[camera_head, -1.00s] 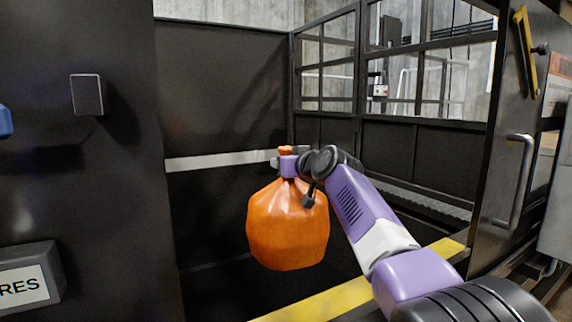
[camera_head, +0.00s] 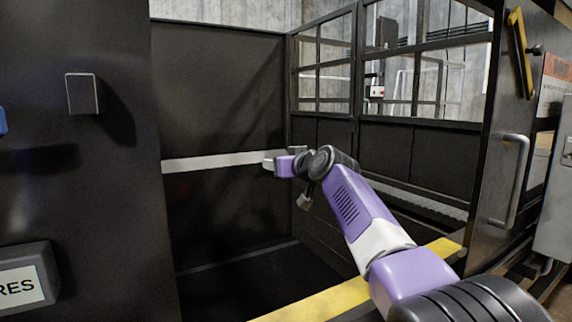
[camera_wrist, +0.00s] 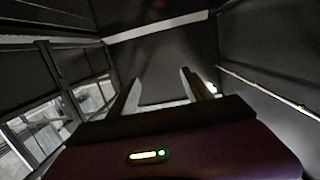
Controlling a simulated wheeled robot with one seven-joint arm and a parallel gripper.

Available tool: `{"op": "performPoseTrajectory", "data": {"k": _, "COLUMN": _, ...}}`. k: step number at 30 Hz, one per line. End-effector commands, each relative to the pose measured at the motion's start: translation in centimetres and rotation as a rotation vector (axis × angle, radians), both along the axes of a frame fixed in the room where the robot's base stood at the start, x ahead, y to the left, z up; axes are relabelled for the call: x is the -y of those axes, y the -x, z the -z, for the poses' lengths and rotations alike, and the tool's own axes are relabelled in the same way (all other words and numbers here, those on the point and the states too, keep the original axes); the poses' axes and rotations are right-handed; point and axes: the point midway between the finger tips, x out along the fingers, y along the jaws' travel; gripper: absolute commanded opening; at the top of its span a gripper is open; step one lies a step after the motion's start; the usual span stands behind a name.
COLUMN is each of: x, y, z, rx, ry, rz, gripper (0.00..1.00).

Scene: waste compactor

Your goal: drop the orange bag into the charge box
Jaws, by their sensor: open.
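My gripper (camera_head: 270,163) is open and empty, held out over the charge box, past its yellow front edge. In the wrist view its two fingers (camera_wrist: 160,95) stand apart with nothing between them. The charge box (camera_head: 225,220) is a dark open chamber with black walls and a pale stripe along the left wall. The orange bag is not visible in either current view; the front sill and my arm hide part of the box floor.
The yellow sill (camera_head: 325,300) runs along the front of the box. A dark door with a metal handle (camera_head: 515,180) stands at the right. A barred window frame (camera_head: 400,80) closes the back. A dark panel (camera_head: 75,170) is at the left.

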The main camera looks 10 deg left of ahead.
Motion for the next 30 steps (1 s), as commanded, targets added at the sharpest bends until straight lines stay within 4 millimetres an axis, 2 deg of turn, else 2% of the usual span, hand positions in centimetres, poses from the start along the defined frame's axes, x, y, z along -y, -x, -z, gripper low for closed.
{"op": "performPoseTrajectory", "data": {"k": 8, "x": 0.9, "y": 0.9, "z": 0.0, "rx": 0.007, "ry": -0.001, "rz": -0.001, "gripper": 0.58}}
{"op": "performPoseTrajectory", "data": {"k": 30, "x": 3.9, "y": 6.1, "z": -1.3, "rx": 0.005, "ry": -0.003, "rz": 0.001, "gripper": 0.58}}
